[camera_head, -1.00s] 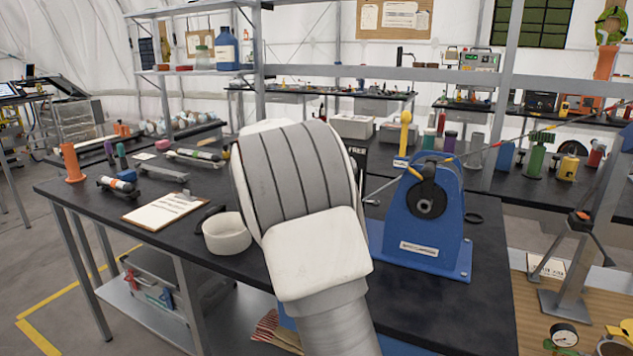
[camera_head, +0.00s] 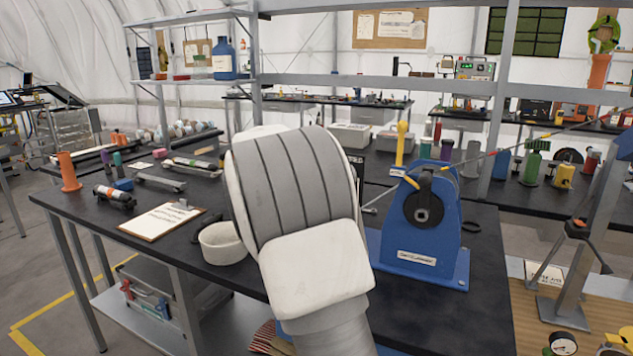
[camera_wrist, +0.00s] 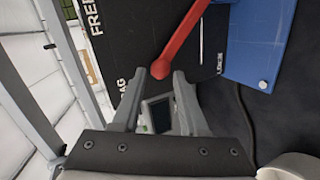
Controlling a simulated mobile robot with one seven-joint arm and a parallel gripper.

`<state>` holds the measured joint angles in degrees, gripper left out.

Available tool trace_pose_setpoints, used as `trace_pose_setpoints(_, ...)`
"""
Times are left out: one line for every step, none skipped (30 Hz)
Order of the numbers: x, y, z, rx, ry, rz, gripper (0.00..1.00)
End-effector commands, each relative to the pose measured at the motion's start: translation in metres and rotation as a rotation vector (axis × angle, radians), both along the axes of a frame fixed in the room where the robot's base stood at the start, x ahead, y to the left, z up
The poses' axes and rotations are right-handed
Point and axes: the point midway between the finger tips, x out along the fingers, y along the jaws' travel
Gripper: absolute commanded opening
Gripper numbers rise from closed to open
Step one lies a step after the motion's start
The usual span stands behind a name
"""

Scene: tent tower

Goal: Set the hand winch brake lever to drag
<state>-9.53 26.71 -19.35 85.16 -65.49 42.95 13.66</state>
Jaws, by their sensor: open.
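The blue hand winch (camera_head: 410,235) stands on the black bench, right of my arm in the head view. A blue part of it (camera_wrist: 262,45) shows at the upper right of the wrist view. The red brake lever (camera_wrist: 182,45) runs from the top of the wrist view down left to a round knob. Its dark plate (camera_wrist: 145,30) carries white labels; FREE, part of DRAG and LOCK show. The knob lies between the DRAG and LOCK labels. My gripper (camera_wrist: 158,82) is open, its fingertips on either side of the knob; contact cannot be told. My arm hides the lever in the head view.
A white bowl (camera_head: 222,245) and a clipboard (camera_head: 160,221) lie left of my arm on the bench. A yellow-handled crank (camera_head: 400,145) rises beside the winch. A line runs from the winch up right. Shelf posts stand behind.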

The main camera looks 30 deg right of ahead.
Motion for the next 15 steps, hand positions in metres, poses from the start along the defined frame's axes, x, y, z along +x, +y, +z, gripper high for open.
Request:
trace_pose_setpoints(-0.005, 0.009, 0.006, 0.001, -0.001, 0.004, 0.43)
trace_pose_setpoints(-0.008, 0.014, 0.009, 0.001, -0.001, 0.004, 0.43)
trace_pose_setpoints(-0.012, 0.022, 0.013, 0.002, -0.003, 0.005, 0.43)
trace_pose_setpoints(-0.016, 0.027, 0.016, 0.002, -0.003, 0.004, 0.43)
trace_pose_setpoints(-0.02, 0.034, 0.02, 0.002, -0.003, 0.006, 0.43)
trace_pose_setpoints(-0.025, 0.041, 0.024, 0.002, -0.003, 0.005, 0.43)
trace_pose_setpoints(-0.028, 0.047, 0.027, 0.001, -0.002, 0.006, 0.43)
trace_pose_setpoints(-0.032, 0.053, 0.031, 0.001, -0.003, 0.006, 0.43)
trace_pose_setpoints(-0.037, 0.06, 0.034, 0.001, -0.002, 0.007, 0.43)
trace_pose_setpoints(-0.04, 0.066, 0.038, 0.001, -0.001, 0.006, 0.43)
trace_pose_setpoints(-0.044, 0.072, 0.041, 0.001, -0.003, 0.006, 0.43)
trace_pose_setpoints(-0.049, 0.079, 0.045, 0.001, -0.002, 0.006, 0.43)
trace_pose_setpoints(-0.052, 0.084, 0.048, 0.001, -0.002, 0.006, 0.43)
trace_pose_setpoints(-0.055, 0.088, 0.05, 0.002, -0.003, 0.004, 0.43)
trace_pose_setpoints(-0.059, 0.094, 0.053, 0.002, -0.003, 0.004, 0.43)
